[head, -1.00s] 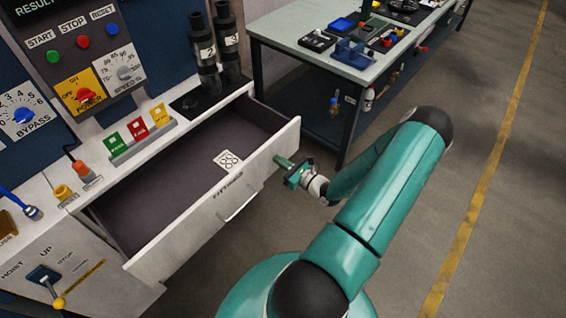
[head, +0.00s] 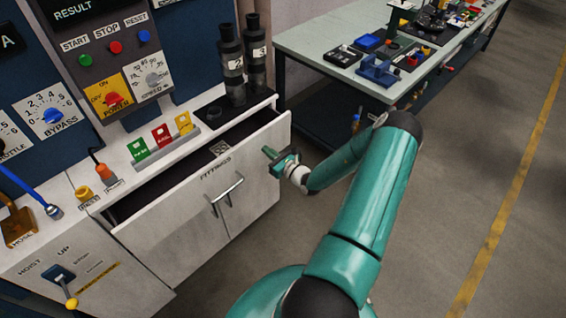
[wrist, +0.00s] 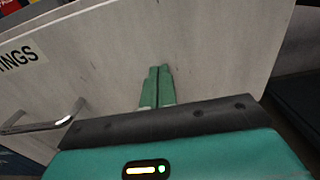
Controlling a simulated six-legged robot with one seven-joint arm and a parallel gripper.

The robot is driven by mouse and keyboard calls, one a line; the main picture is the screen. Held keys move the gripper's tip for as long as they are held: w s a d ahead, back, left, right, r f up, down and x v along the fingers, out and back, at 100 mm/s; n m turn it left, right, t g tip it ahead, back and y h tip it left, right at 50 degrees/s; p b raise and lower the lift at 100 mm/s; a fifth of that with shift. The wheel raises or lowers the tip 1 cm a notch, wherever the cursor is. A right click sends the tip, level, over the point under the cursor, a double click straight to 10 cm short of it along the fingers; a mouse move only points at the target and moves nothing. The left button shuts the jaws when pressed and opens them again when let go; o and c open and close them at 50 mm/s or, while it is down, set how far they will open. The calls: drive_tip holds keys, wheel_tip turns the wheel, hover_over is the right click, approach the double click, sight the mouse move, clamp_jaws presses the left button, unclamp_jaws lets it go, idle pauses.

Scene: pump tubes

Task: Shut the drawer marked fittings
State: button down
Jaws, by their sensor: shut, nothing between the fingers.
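The drawer marked fittings (head: 165,225) is partly open in the head view, with a narrow strip of its dark inside showing behind the white front. Its label (head: 215,167) is at the top edge and its bar handle (head: 227,195) is below. My gripper (head: 268,153) is shut and empty at the right part of the drawer front, right of the handle. In the wrist view the green fingertips (wrist: 157,72) lie together and point at the drawer front (wrist: 200,60). They are at or very close to its surface; contact is hard to tell.
Dark cylinders (head: 256,60) and a row of coloured cards (head: 162,137) stand on the console top. A workbench (head: 320,48) with parts is behind my arm. The floor at right is clear.

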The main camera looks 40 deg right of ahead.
drive_tip(key=w, duration=0.9)
drive_tip(key=shift+a, duration=0.1)
drive_tip(key=shift+w+r, duration=0.15)
drive_tip(key=shift+w, duration=0.2)
drive_tip(key=shift+w+a+r, duration=0.1)
drive_tip(key=shift+w, duration=0.05)
